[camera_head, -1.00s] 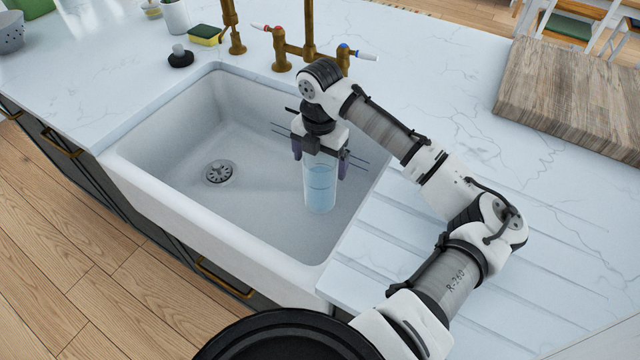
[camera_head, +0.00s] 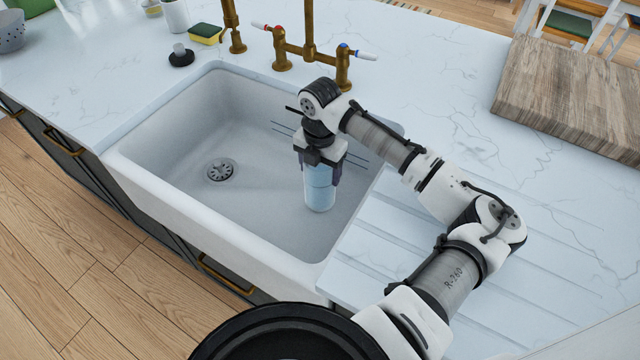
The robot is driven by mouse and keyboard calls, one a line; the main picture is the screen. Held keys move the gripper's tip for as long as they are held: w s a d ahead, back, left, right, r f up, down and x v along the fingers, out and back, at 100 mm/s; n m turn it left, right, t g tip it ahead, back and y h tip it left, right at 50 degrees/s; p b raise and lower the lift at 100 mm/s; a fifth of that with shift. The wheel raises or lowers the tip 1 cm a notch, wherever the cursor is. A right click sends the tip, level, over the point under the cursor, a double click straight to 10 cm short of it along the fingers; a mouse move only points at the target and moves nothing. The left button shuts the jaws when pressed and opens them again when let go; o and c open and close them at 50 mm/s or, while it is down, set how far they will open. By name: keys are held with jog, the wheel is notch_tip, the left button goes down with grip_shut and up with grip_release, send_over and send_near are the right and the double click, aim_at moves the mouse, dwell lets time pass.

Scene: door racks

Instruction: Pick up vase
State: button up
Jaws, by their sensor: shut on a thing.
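The vase (camera_head: 320,190) is a pale blue, see-through cylinder. It stands upright in the right part of the white sink basin. My gripper (camera_head: 320,172) comes down on it from above, with a dark finger on each side of its upper part. The gripper is shut on the vase. The top of the vase is hidden by the gripper body. Whether the vase's base touches the sink floor cannot be told.
The white sink (camera_head: 150,195) has a drain (camera_head: 221,170) at its left. Brass taps (camera_head: 310,45) rise behind it. A wooden board (camera_head: 570,95) lies at the right. A sponge (camera_head: 206,33) and a stopper (camera_head: 181,56) sit at the back left.

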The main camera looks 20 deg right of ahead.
grip_shut()
jog(key=shift+r, duration=0.2)
